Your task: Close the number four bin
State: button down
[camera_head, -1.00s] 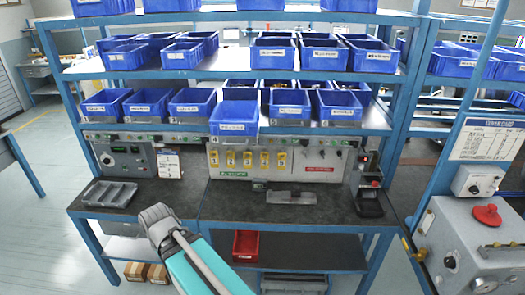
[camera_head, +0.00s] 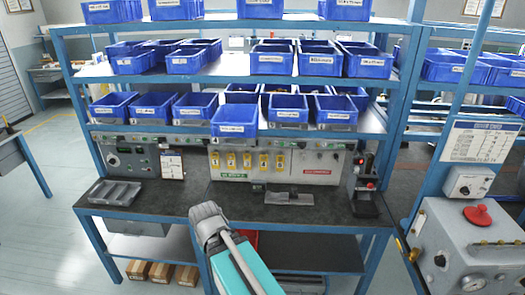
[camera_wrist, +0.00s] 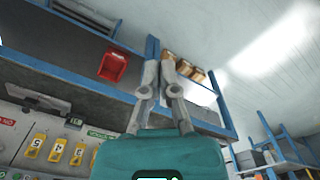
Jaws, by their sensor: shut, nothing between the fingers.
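The fourth blue bin from the left on the lower bin shelf (camera_head: 233,119) sticks out past the shelf's front edge, ahead of its neighbours. A small figure 4 shows just below its left side, and its front label is too blurred to read. My gripper (camera_head: 204,212) is in front of the bench's front edge, well below and slightly left of that bin, apart from it. In the wrist view, where the scene appears upside down, my gripper's fingers (camera_wrist: 160,62) are together with nothing between them. The bin is not in the wrist view.
Neighbouring blue bins (camera_head: 195,108) sit further back on the shelf. The worktop (camera_head: 240,205) carries a grey tray (camera_head: 112,192) at left and a stand (camera_head: 366,190) at right. A red bin (camera_wrist: 113,66) is on the lower shelf. A grey machine (camera_head: 462,250) stands at right.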

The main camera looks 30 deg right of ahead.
jog(key=shift+s+d, duration=0.1)
jog(key=shift+d, duration=0.3)
jog(key=shift+d, duration=0.1)
jog(key=w+d+r+n+t+h+b, duration=0.1)
jog(key=w+d+n+t+h+b, duration=0.2)
jog(key=w+d, duration=0.5)
jog(key=w+d+r+n+t+h+b, duration=0.1)
jog(key=w+d+n+t+h, duration=0.3)
jog(key=d, duration=0.6)
jog(key=w+d+r+n+t+h+b, duration=0.1)
jog(key=w+d+r+n+t, duration=0.3)
jog(key=n, duration=0.7)
jog(key=w+d+r+n+t+h+b, duration=0.2)
jog(key=w+d+r+n+t+b, duration=0.1)
jog(key=w+n, duration=0.6)
jog(key=shift+w+d+r+n+t, duration=0.2)
jog(key=shift+d+r+n+t, duration=0.25)
jog(key=shift+r+n, duration=0.5)
